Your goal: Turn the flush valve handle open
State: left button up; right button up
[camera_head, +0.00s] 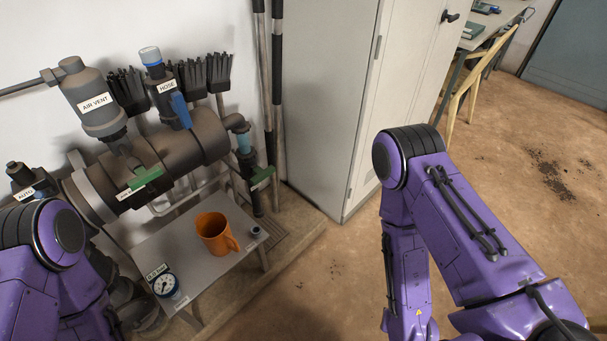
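The manifold (180,148) is a thick dark grey pipe along the wall at the left. A green handle (262,176) sits on the downpipe (246,160) at its right end. Another green handle (147,180) lies along the front of the main body, beside a white label too small to read. A blue handle (181,110) hangs on the fitting labelled HOSE (167,87). No label that I can read says flush, so I cannot tell which handle is the flush valve's. Both my arms show, purple, at the lower left and the right. Neither gripper is in view.
A grey bench (188,263) below the manifold holds an orange mug (214,235) and a pressure gauge (165,285). A grey air vent (93,100) stands on the pipe. A tall white cabinet (330,90) stands right of the manifold. Brown floor (300,285) is clear in front.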

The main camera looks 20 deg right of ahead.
aim_at(261, 175)
jog(key=u, duration=2.1)
jog(key=k, duration=1.15)
jog(key=z, duration=1.15)
jog(key=i, duration=0.5)
jog(key=z, duration=0.05)
